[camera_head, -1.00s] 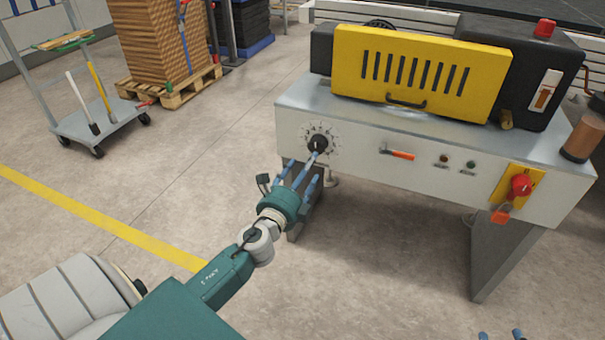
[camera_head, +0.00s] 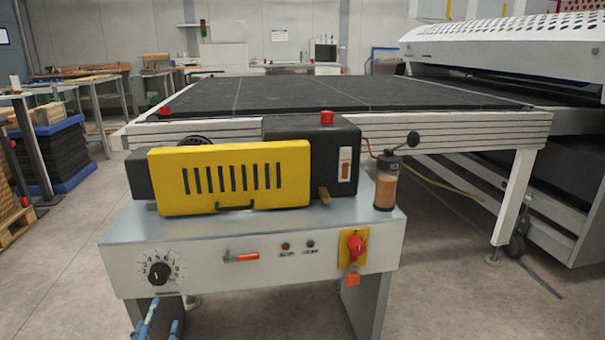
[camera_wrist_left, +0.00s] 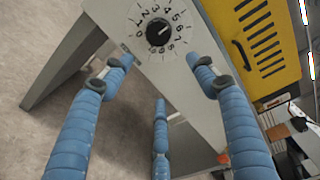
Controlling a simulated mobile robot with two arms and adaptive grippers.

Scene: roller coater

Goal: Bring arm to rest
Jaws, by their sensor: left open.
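My left gripper (camera_head: 160,322) shows at the bottom left of the head view, with only its blue fingers in the picture. In the left wrist view its blue fingers (camera_wrist_left: 162,75) are spread wide, with nothing between them. The black dial (camera_head: 158,274) with a numbered scale is on the front panel, just above the fingertips in the head view. In the left wrist view the dial (camera_wrist_left: 158,32) lies beyond the fingers, with a visible gap. The rest of my left arm is out of the head view. My right gripper is not seen.
Open floor (camera_head: 60,290) lies to the left.

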